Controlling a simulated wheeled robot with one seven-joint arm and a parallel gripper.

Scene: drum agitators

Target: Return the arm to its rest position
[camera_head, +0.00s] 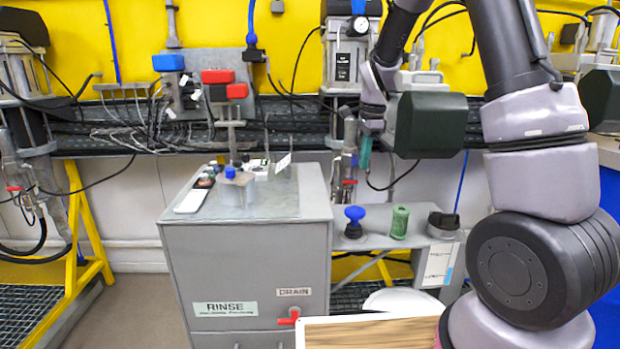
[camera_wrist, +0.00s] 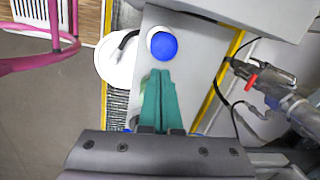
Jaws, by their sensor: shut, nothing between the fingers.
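My arm (camera_head: 535,140) comes down on the right side of the head view and bends back up, with its forearm reaching toward the back wall. My gripper (camera_head: 364,168) has teal fingers that point down, above the small grey shelf. In the wrist view the fingers of my gripper (camera_wrist: 160,74) lie together with nothing between them. They point toward a blue knob (camera_wrist: 164,46), which also shows on the shelf in the head view (camera_head: 355,213). The fingers look apart from the knob.
A grey cabinet (camera_head: 245,265) labelled RINSE and DRAIN stands left of the shelf (camera_head: 400,238). A green cylinder (camera_head: 400,221) and a dark-topped container (camera_head: 443,222) stand on the shelf. Pipes and cables line the yellow wall. A pink frame (camera_wrist: 40,62) shows in the wrist view.

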